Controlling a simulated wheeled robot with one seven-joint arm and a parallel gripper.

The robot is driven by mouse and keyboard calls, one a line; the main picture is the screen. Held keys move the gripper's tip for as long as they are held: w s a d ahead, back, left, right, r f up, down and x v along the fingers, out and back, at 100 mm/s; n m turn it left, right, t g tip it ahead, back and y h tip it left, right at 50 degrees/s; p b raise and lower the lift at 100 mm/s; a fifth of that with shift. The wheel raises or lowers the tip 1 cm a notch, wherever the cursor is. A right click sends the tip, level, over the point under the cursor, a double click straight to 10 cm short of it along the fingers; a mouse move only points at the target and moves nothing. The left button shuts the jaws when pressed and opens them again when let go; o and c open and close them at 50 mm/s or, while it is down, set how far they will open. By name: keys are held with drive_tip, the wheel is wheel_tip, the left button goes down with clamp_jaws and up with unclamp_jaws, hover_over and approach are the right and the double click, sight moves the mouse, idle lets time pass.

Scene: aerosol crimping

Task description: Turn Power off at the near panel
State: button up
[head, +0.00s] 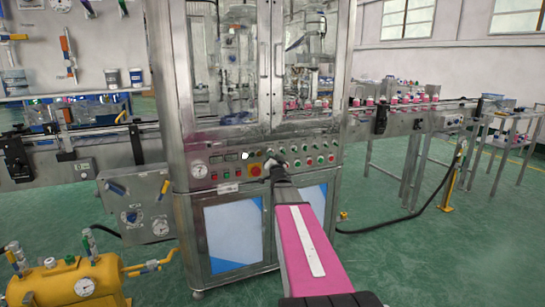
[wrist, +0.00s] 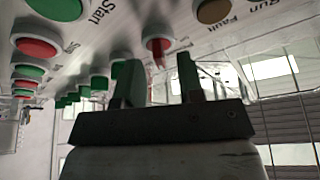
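The near panel (head: 213,170) is the metal control strip on the front of the crimping machine, with rows of coloured buttons, small displays and a round gauge. My gripper (head: 272,163) is at the panel's middle, hiding part of it. In the wrist view my gripper (wrist: 157,78) has its two dark fingers apart, with nothing clamped between them. A red knob (wrist: 158,46) with a narrow handle sits on the panel in line with the finger gap. I cannot tell whether the fingers touch it. No Power label is readable.
Green Start (wrist: 57,5) and red buttons (wrist: 37,46) are left of the fingers; a brown Fault lamp (wrist: 212,10) is right. Glass doors (head: 232,70) stand above; a yellow tank (head: 75,283) stands front left.

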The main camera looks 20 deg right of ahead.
drive_tip(key=shift+w+d+r, duration=0.1)
drive_tip(key=shift+w+r, duration=0.15)
drive_tip(key=shift+w, duration=0.45)
drive_tip(key=shift+c, duration=0.3)
clamp_jaws()
drive_tip(key=shift+n, duration=0.3)
drive_tip(key=n+y, duration=0.3)
drive_tip(key=n, duration=0.2)
drive_tip(key=n+y, duration=0.3)
drive_tip(key=n, duration=0.3)
drive_tip(key=n+y, duration=0.2)
drive_tip(key=n, duration=0.3)
drive_tip(key=shift+d+n+y, duration=0.1)
drive_tip(key=shift+n+y, duration=0.3)
